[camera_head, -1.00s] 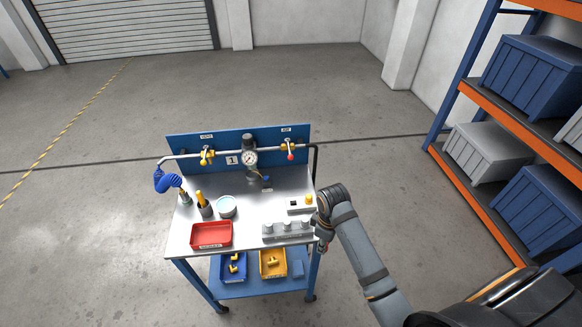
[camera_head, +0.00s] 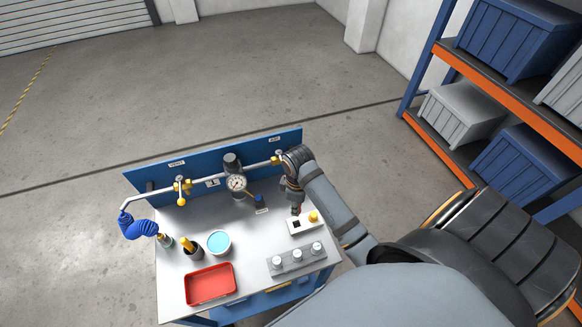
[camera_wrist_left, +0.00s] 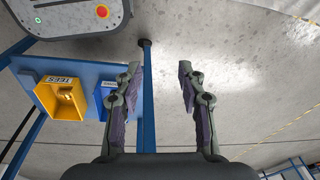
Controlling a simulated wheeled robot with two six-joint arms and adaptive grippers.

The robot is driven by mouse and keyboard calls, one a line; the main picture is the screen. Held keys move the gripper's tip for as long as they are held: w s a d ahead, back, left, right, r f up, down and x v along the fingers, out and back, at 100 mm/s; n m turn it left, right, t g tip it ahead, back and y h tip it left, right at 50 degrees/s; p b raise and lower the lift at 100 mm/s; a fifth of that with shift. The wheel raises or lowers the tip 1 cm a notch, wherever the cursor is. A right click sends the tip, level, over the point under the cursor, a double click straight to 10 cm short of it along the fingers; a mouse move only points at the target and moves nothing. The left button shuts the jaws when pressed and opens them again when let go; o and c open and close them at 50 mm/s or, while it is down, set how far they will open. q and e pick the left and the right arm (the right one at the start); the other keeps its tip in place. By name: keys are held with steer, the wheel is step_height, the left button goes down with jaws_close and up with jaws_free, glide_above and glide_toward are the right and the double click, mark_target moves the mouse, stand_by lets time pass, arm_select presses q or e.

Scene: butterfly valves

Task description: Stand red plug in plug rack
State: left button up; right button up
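No red plug can be made out. The plug rack, a small white block (camera_head: 308,227), sits at the right of the steel bench top, with a yellow plug (camera_head: 314,216) standing in its right part and a dark square at its left. My right gripper (camera_head: 296,208) points down just above that left part. Its fingers are too small to judge, and whether it holds anything is hidden. My left gripper (camera_wrist_left: 160,75) shows only in the left wrist view, open and empty, beside the bench's lower shelf.
A grey block with three cylinders (camera_head: 298,261) stands in front of the rack. A red tray (camera_head: 210,286), a light-blue round container (camera_head: 218,243) and a gauge (camera_head: 236,183) are on the left and back. A yellow bin (camera_wrist_left: 62,97) is by the left gripper.

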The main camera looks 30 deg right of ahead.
steer(key=shift+s+f, duration=0.65)
steer(key=shift+f, duration=0.3)
steer(key=f, duration=0.2)
steer(key=w+f, duration=0.1)
steer(key=f, duration=0.1)
steer(key=shift+s+f+b, duration=0.1)
steer(key=shift+f+b, duration=0.15)
steer(key=shift+b, duration=0.05)
steer(key=shift+f, duration=0.3)
arm_select(q)
steer(key=shift+s+f, duration=0.25)
steer(key=shift+s, duration=0.75)
steer(key=shift+r+p, duration=0.2)
steer(key=shift+p, duration=0.1)
steer(key=shift+s, duration=0.2)
arm_select(e)
steer(key=shift+f, duration=0.15)
steer(key=shift+f, duration=0.95)
stand_by(0.4)
